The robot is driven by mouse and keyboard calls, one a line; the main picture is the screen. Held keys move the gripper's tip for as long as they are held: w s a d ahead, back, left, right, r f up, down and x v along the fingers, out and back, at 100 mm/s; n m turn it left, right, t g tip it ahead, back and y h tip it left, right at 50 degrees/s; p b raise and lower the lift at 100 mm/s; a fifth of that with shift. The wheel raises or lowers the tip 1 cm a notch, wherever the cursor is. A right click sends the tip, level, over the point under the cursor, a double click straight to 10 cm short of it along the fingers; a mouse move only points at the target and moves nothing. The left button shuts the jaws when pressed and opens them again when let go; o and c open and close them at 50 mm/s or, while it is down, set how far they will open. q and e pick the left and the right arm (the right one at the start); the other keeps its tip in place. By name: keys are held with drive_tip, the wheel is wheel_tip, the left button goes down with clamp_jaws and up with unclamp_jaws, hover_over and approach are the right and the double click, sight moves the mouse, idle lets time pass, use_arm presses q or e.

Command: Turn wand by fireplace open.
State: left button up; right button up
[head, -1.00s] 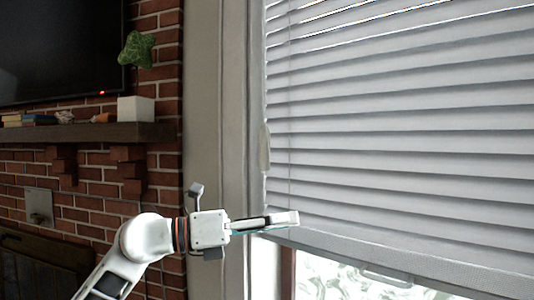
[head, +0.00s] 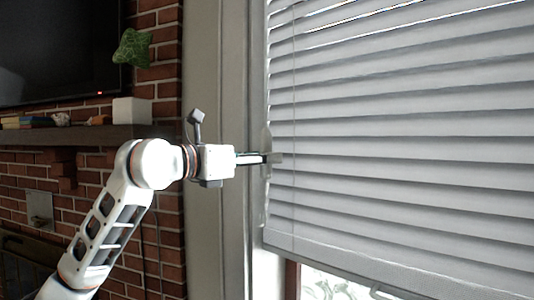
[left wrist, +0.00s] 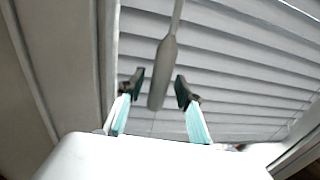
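The wand (left wrist: 163,75) hangs in front of the white blind in the left wrist view, with its thicker lower end between the two fingertips of my left gripper (left wrist: 158,90). The fingers are open, with a gap showing on each side of the wand. In the head view the wand (head: 266,140) shows as a pale strip at the blind's left edge, and my left gripper (head: 275,158) reaches it from the left. The blind (head: 400,130) has tilted slats. My right gripper is in neither view.
A brick fireplace wall (head: 165,75) with a wooden mantel (head: 85,134) stands at the left. A white pot with a green plant (head: 132,110) is on the mantel. The window frame (head: 232,80) runs close beside my left gripper. Uncovered glass (head: 335,285) shows below the blind.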

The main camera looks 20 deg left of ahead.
use_arm(q)
drive_tip(key=shift+w+d, duration=0.35)
drive_tip(key=shift+w, duration=0.25)
clamp_jaws()
